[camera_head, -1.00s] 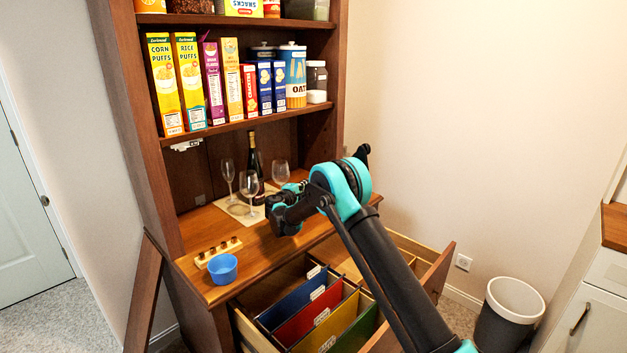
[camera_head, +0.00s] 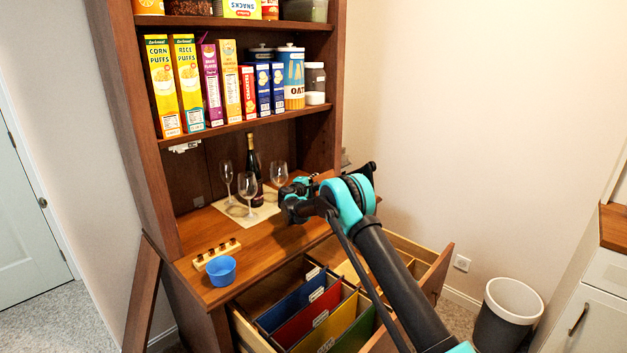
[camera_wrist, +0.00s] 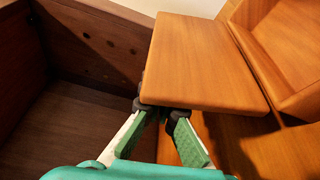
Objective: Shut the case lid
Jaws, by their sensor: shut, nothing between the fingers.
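In the wrist view a flat orange-brown wooden panel with rounded edges, which looks like the case lid (camera_wrist: 205,60), stands open just in front of my gripper (camera_wrist: 158,112). More wood of the same colour, apparently the case (camera_wrist: 285,75), lies to its right. The fingertips are at the panel's near lower edge; whether they touch it I cannot tell. My gripper is shut with nothing held. In the head view my gripper (camera_head: 290,203) is over the right part of the hutch counter, and my arm hides most of the case.
Wine glasses (camera_head: 247,187) and a dark bottle (camera_head: 253,165) stand on a mat left of my gripper. A blue bowl (camera_head: 221,270) sits at the counter's front left. An open drawer (camera_head: 438,272) with coloured folders is below. Cereal boxes (camera_head: 188,80) fill the shelf above.

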